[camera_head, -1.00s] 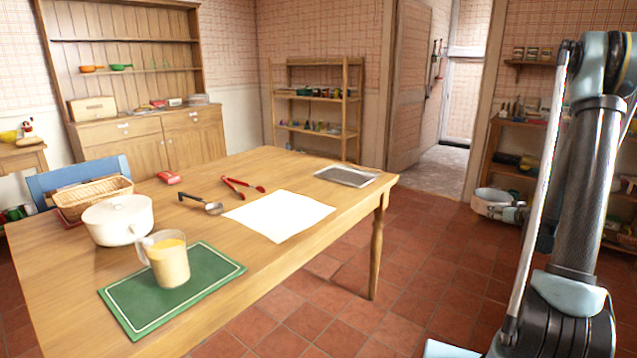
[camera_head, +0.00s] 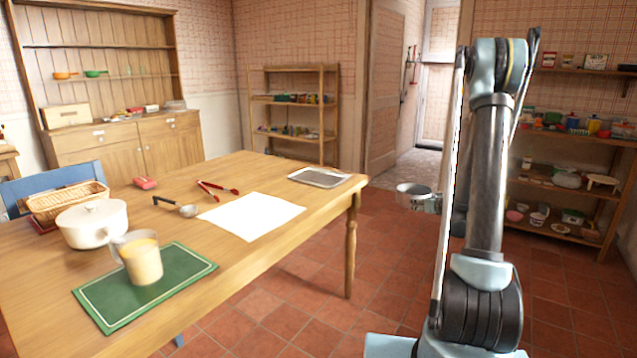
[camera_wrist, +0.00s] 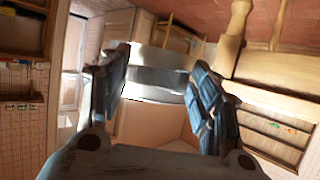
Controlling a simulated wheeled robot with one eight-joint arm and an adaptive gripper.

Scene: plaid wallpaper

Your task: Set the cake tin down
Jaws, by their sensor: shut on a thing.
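The cake tin (camera_head: 412,196) is a round, silvery metal tin. In the head view it is held in the air to the right of the table's far right corner, over the tiled floor. My gripper (camera_head: 437,204) is at the tin's right side, partly hidden by my arm. In the wrist view the two fingers of my gripper (camera_wrist: 160,72) are on either side of the tin's shiny wall (camera_wrist: 158,78), shut on it. The wooden table (camera_head: 185,196) stands to the left, apart from the tin.
On the table are a grey tray (camera_head: 320,177), white sheet (camera_head: 250,214), red tongs (camera_head: 215,189), ladle (camera_head: 180,207), white pot (camera_head: 92,226), basket (camera_head: 68,203), and jug (camera_head: 140,259) on a green mat (camera_head: 190,272). Shelves (camera_head: 565,190) stand right. Bare wood shows along the table's front edge.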

